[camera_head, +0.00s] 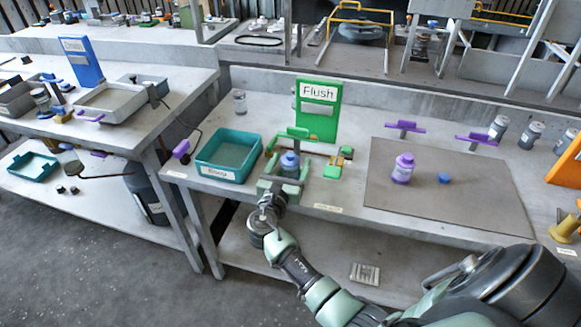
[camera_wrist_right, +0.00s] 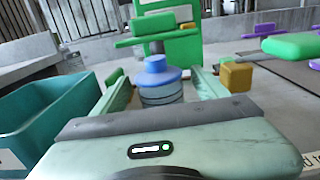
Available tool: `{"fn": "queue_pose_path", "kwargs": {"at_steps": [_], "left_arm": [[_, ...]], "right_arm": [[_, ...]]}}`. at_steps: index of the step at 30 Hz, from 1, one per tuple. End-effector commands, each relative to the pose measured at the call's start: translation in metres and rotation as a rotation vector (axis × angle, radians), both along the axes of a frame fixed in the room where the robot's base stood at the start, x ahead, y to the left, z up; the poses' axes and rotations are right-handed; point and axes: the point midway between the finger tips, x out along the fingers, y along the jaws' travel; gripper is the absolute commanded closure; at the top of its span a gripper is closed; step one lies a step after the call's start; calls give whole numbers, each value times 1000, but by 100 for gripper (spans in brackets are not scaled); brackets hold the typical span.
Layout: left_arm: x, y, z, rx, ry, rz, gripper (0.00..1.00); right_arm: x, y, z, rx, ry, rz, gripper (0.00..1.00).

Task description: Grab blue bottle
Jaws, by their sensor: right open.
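The blue bottle (camera_head: 290,164), with a blue cap and a grey body, stands on the table in front of the green "Flush" sign (camera_head: 318,109). My right gripper (camera_head: 284,180) is open, with its fingers reaching toward the sign on either side of the bottle. In the right wrist view the bottle (camera_wrist_right: 160,84) stands upright between the two green fingers (camera_wrist_right: 160,92). The palm hides its lower part, and I cannot tell whether either finger touches it. My left gripper is not in view.
A green fixture (camera_head: 298,133) is close behind the bottle. Green and yellow blocks (camera_head: 338,162) lie to the right. A purple bottle (camera_head: 403,168) and a blue cap (camera_head: 445,179) sit on a grey mat (camera_head: 485,200).

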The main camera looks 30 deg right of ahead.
Motion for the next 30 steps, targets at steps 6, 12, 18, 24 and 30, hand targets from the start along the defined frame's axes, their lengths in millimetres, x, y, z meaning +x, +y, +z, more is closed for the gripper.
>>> {"fn": "queue_pose_path", "kwargs": {"at_steps": [6, 12, 18, 24, 30], "left_arm": [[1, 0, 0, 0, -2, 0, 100], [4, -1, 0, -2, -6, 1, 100], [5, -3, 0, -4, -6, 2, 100], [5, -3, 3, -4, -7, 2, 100], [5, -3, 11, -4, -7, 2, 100]], "right_arm": [[0, 0, 0, 0, 0, 0, 52], [0, 0, 1, -1, -1, 0, 100], [0, 0, 1, -1, -1, 0, 100], [0, 0, 12, 0, -3, 0, 100], [0, 0, 48, 1, -7, 0, 100]]}}
